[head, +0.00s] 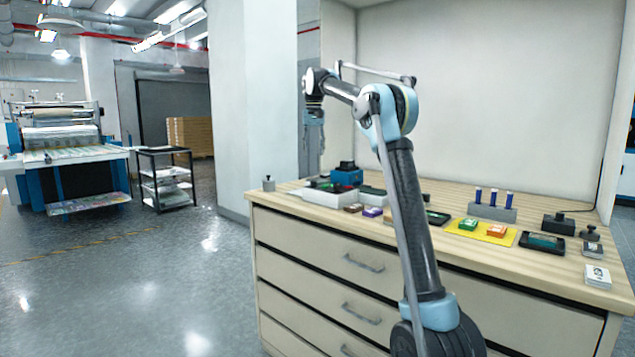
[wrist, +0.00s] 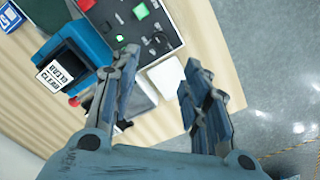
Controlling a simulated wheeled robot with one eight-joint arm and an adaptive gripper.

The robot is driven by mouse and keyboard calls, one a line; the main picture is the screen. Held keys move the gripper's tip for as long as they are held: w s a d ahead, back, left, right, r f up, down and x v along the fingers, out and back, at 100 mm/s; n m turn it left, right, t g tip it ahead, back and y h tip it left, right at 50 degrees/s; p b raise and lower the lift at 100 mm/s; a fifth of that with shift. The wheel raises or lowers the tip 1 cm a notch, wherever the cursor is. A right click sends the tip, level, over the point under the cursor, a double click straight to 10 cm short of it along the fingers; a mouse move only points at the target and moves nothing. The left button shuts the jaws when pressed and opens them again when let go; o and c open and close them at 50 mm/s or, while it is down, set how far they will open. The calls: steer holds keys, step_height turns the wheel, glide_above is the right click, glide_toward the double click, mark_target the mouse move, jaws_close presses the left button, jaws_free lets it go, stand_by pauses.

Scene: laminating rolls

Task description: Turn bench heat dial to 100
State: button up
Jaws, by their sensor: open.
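I cannot pick out the heat dial or its scale for certain in either view. In the wrist view a blue device (wrist: 82,52) with a dark top and a printed white label stands on the bench, with a small red knob (wrist: 73,101) near its lower edge. In the head view a blue device (head: 346,176) stands at the bench's back left. My gripper (wrist: 160,68) is open and empty, above the bench edge, right of the blue device in the wrist view. Its left finger hides part of a white and dark item (wrist: 141,100) below.
The wooden bench (head: 480,265) also holds a yellow mat (head: 482,232), a grey stand (head: 492,211) with blue-topped tubes, and small boxes. Open floor (wrist: 270,70) lies right.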

mark_target(314, 184)
step_height(314, 184, down, 12)
steer(key=shift+f, duration=0.15)
stand_by(0.4)
